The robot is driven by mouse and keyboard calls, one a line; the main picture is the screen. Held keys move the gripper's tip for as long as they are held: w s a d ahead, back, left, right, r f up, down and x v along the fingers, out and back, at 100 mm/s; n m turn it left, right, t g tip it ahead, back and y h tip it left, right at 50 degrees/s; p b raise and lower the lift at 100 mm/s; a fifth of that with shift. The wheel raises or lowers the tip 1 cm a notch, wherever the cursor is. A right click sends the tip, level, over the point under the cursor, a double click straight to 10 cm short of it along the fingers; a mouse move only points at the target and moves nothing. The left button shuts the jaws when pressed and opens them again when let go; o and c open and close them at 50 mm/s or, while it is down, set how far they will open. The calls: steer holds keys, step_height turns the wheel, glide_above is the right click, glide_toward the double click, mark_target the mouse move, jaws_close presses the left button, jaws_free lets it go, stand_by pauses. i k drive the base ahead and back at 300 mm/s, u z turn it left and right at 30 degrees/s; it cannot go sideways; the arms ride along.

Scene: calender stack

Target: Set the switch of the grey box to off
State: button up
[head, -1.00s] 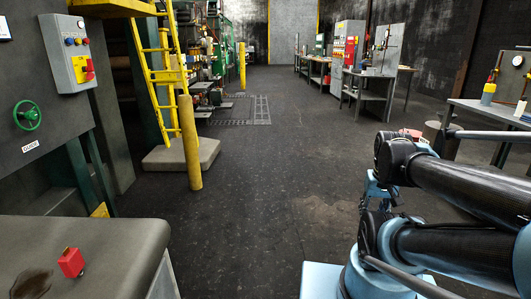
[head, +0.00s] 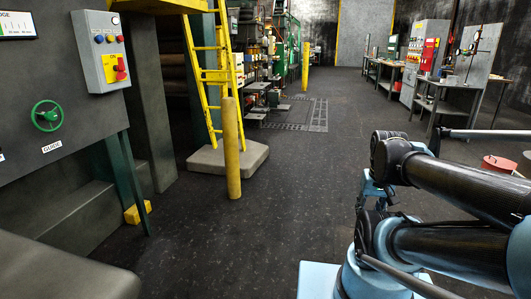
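The grey box (head: 95,72) is fixed to the dark machine panel at the upper left of the head view. It carries small coloured buttons (head: 108,38) near its top and a red switch (head: 119,68) on a yellow plate (head: 109,69) lower down. The switch setting is too small to read for sure. My arm is at the right of the view, folded and well away from the box. My gripper is not clearly in view.
A green handwheel (head: 47,116) is on the panel below left of the box. A grey surface (head: 60,275) fills the lower left corner. A yellow post (head: 231,150) and yellow ladder (head: 212,80) stand right of the machine. The dark floor (head: 270,230) ahead is clear.

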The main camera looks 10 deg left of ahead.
mark_target(121, 75)
steer(key=u, duration=0.4)
steer(key=i, duration=1.15)
steer(key=u, duration=0.75)
steer(key=i, duration=0.5)
steer(key=u, duration=0.1)
